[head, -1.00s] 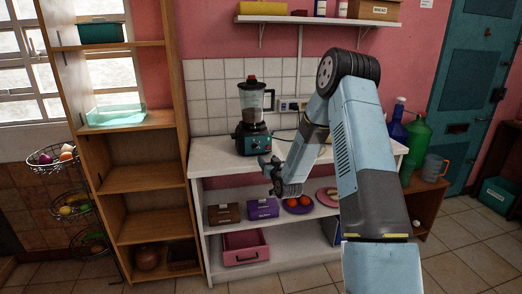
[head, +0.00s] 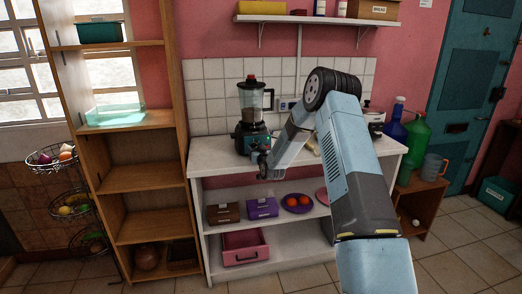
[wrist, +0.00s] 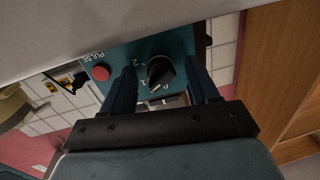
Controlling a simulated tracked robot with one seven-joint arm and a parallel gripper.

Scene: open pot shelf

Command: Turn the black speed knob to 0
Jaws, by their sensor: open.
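I cannot tell surely which mark the knob points at. My gripper (wrist: 162,76) is open, with one finger on each side of the knob; contact is not clear. In the head view my gripper (head: 263,163) is just in front of the base.
The white counter (head: 215,158) has shelves below with boxes, a purple plate (head: 297,204) and a pink crate (head: 245,249). A wooden shelf unit (head: 145,185) stands left. Blue and green bottles (head: 415,138) stand right. A wall shelf (head: 318,20) hangs above.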

